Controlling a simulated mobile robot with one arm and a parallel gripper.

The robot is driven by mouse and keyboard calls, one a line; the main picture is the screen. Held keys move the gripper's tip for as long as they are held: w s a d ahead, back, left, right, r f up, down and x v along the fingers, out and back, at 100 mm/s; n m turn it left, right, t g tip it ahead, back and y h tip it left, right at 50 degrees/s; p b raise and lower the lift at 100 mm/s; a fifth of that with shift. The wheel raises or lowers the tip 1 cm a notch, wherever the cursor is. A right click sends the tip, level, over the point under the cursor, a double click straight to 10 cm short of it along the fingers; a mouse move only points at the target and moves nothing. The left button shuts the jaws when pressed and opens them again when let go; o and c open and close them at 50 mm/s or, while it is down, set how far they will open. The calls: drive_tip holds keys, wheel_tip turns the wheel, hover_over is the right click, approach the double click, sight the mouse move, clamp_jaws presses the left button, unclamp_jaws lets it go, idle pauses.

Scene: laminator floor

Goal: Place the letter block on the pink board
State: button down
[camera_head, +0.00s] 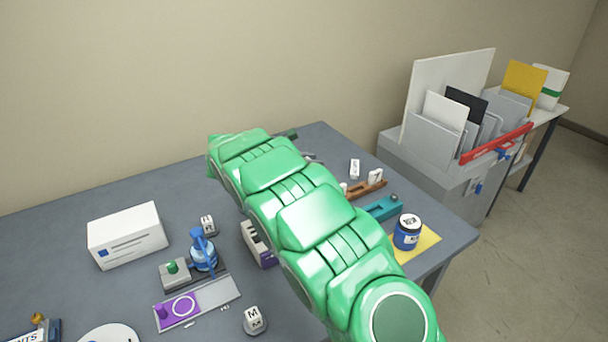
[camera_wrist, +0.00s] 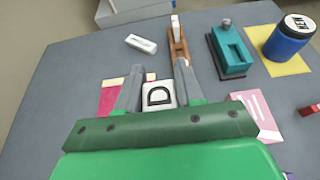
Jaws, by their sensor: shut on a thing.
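In the wrist view my gripper (camera_wrist: 159,78) is shut on a white letter block (camera_wrist: 159,96) marked D, which sits between the two grey fingers. A magenta-pink flat piece (camera_wrist: 106,102) lies left of the block, partly hidden behind the left finger. A paler pink card with white marks (camera_wrist: 262,114) lies to the right of the gripper. I cannot tell from the picture which of these is the pink board. The gap between the held block and the table is unclear. In the head view my green arm hides the held block and most of the gripper.
A brown wooden holder (camera_wrist: 178,45), a teal tool (camera_wrist: 231,54) and a blue jar (camera_wrist: 290,40) on a yellow board (camera_wrist: 277,66) stand beyond the gripper. Another letter block marked M (camera_head: 254,319) and a white box (camera_head: 127,236) stand on the grey table (camera_head: 55,280).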

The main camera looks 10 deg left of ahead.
drive_tip(key=shift+w+a+f, duration=0.75)
drive_tip(key=shift+w+f, duration=0.65)
drive_tip(key=shift+w, duration=0.35)
drive_tip(key=shift+w+a+f, duration=0.8)
drive_tip(key=shift+w+f, duration=0.65)
drive_tip(key=shift+w, duration=0.35)
drive_tip(key=shift+w+a+f, duration=0.75)
drive_tip(key=shift+w+f, duration=0.65)
drive_tip(key=shift+w, duration=0.35)
drive_tip(key=shift+f, duration=0.1)
drive_tip(key=shift+w+f, duration=0.2)
drive_tip(key=shift+w, duration=0.05)
drive_tip(key=shift+f, duration=1.45)
drive_tip(key=shift+f, duration=0.1)
drive_tip(key=c, duration=0.7)
unclamp_jaws()
